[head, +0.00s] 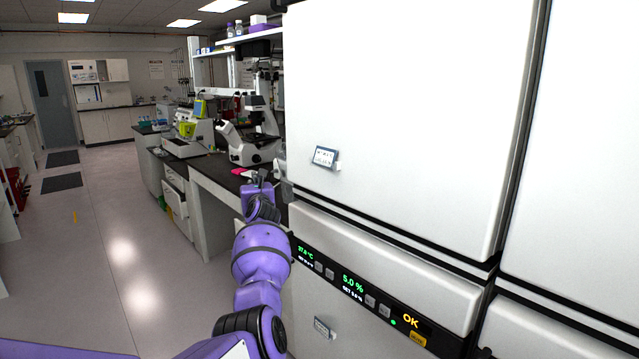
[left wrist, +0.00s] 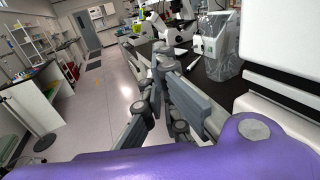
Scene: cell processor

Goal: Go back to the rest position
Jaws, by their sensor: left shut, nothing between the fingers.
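My left arm (head: 262,262) is purple and reaches forward from the bottom of the head view, close along the left side of the white incubator. My left gripper (head: 257,178) is at its far end, small and partly hidden by the wrist. In the left wrist view the grey fingers of the left gripper (left wrist: 163,58) are together, with nothing held between them. They point toward the bench with the microscope. My right gripper is not in view.
The white incubator (head: 400,120) with a lit display (head: 352,287) fills the right side. A microscope (head: 255,140) stands on a dark-topped bench (head: 212,172) beyond the gripper. A bagged device (left wrist: 215,45) stands on the bench. The floor (head: 120,240) at left is open.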

